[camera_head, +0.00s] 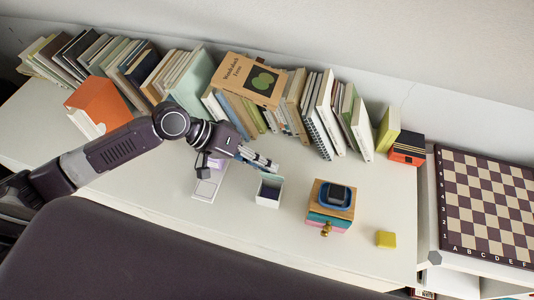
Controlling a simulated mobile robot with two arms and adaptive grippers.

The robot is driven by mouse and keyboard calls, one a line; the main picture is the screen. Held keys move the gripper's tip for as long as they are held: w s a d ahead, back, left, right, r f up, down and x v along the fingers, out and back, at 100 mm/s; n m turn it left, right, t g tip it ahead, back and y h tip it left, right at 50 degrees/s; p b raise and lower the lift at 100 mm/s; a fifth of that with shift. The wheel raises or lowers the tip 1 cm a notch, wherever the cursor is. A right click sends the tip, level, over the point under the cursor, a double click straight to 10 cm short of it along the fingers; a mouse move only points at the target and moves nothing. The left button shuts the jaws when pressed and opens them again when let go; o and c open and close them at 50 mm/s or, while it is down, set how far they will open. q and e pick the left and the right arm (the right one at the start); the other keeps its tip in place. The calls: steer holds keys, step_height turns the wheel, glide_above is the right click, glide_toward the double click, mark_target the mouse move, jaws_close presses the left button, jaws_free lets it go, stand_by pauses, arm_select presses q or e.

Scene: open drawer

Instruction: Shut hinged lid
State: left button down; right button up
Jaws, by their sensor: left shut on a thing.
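A small white open box (268,200) with a dark inside stands on the white desk. A pale raised piece (271,177) at its back edge looks like its hinged lid. My left gripper (268,163) reaches in from the left, just above and behind the box. Its fingers are shut at the top of this pale piece; the exact contact is too small to see clearly. The right gripper is out of view.
Left of the box lies a flat white and lavender item (205,188), partly under my arm. To the right are a small wooden drawer box (330,208) with a blue device (335,196) on top and a yellow block (385,239). Books (320,115) line the back.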

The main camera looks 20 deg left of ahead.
mark_target(260, 198)
arm_select(q)
steer(key=s+t, duration=0.1)
steer(key=s+m+t, duration=0.1)
steer(key=shift+s+f+m+t, duration=0.3)
steer(key=shift+s+f+t, duration=0.05)
steer(key=shift+f+t, duration=0.05)
steer(key=s+t, duration=0.1)
steer(key=f+m+t+b, duration=0.1)
steer(key=shift+s+f+m+t+h, duration=0.1)
steer(key=shift+s+m+t+h, duration=0.2)
steer(key=shift+s+t+h, duration=0.1)
steer(key=shift+s+f+m+t+h+b, duration=0.4)
steer(key=shift+s+f+m+t+b, duration=0.15)
steer(key=shift+t+b, duration=0.25)
steer(key=shift+s+f+m+t+h+b, duration=0.2)
steer(key=shift+f+m+t+b, duration=0.1)
steer(key=shift+m+t+b, duration=0.2)
steer(key=shift+s+f+m+t+h+b, duration=0.2)
steer(key=shift+f+m+t+b, duration=0.1)
steer(key=shift+m+t+b, duration=0.2)
steer(key=shift+d, duration=0.1)
steer(key=c, duration=1.9)
jaws_free()
steer(key=shift+c, duration=0.2)
